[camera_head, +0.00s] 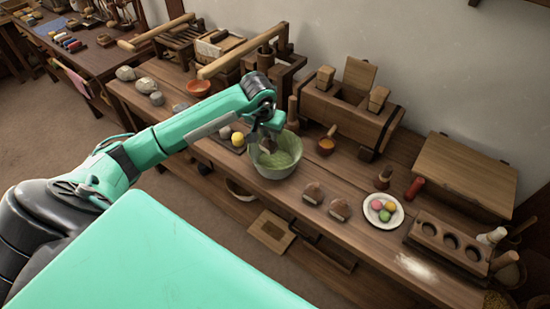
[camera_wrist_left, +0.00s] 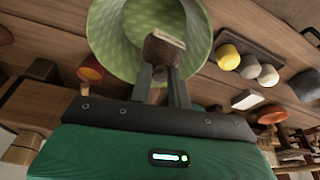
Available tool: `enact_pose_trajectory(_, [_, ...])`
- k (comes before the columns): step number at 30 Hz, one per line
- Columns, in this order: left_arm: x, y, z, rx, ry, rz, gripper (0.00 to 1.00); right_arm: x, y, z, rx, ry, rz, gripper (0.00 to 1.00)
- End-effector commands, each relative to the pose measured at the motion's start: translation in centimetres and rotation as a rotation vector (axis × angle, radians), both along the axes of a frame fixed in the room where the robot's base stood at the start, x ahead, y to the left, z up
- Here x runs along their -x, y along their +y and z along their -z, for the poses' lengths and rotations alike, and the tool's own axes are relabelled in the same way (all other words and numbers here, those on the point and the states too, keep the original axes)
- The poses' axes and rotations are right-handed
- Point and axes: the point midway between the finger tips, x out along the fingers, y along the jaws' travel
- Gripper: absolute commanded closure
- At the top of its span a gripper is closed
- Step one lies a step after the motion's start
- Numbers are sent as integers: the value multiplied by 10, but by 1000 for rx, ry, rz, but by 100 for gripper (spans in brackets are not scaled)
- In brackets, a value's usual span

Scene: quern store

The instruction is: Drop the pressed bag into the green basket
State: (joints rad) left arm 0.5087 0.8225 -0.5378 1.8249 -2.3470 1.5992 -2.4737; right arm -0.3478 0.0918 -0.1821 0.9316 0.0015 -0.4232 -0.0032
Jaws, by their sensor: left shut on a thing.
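The green basket (camera_head: 272,172), a pale green bowl shape, stands on the long wooden table. It also fills the top middle of the left wrist view (camera_wrist_left: 115,45). My left gripper (camera_head: 266,140) is over the basket's mouth, pointing down. Its two fingers (camera_wrist_left: 160,72) are shut on a small brown bag with a pale flat edge (camera_wrist_left: 165,48). The bag shows partly in the head view (camera_head: 267,147), within the basket's outline; I cannot tell whether it touches the basket. Two similar brown bags (camera_head: 313,192) (camera_head: 340,209) lie on the table to the right.
A dark tray with round balls (camera_head: 232,144) sits left of the basket. An orange cup (camera_head: 326,146) and a wooden press box (camera_head: 345,117) stand behind it to the right. A white plate of coloured balls (camera_head: 383,211) is farther right.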

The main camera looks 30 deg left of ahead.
Motion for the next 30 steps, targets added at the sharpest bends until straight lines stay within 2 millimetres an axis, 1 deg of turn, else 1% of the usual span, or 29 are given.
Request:
enact_pose_trajectory(8, [0, 0, 1, 0, 0, 0, 100, -2, 0, -1, 1, -2, -1, 64])
enact_pose_trajectory(9, [0, 0, 1, 0, 0, 0, 76, -1, 0, -1, 1, -2, -1, 64])
enact_pose_trajectory(11, [0, 0, 1, 0, 0, 0, 64, -1, 0, -1, 1, -2, -1, 64])
enact_pose_trajectory(12, [0, 0, 1, 0, 0, 1, 56, -1, 0, -1, 1, -2, -1, 64])
enact_pose_trajectory(20, [0, 0, 1, 0, 1, 1, 56, -1, -1, 0, 1, 0, 0, 64])
enact_pose_trajectory(23, [1, 0, -2, 0, -1, 1, 56, -1, -1, 1, 1, 0, 0, 64])
enact_pose_trajectory(26, [4, 0, -13, -2, -2, 3, 56, 0, -1, 2, 1, 2, 0, 64])
enact_pose_trajectory(29, [9, -1, -32, -3, -5, 2, 56, -2, 0, 4, 2, 3, 0, 64])
enact_pose_trajectory(30, [11, -1, -41, -3, -5, 2, 56, -2, 0, 4, 2, 4, 1, 64])
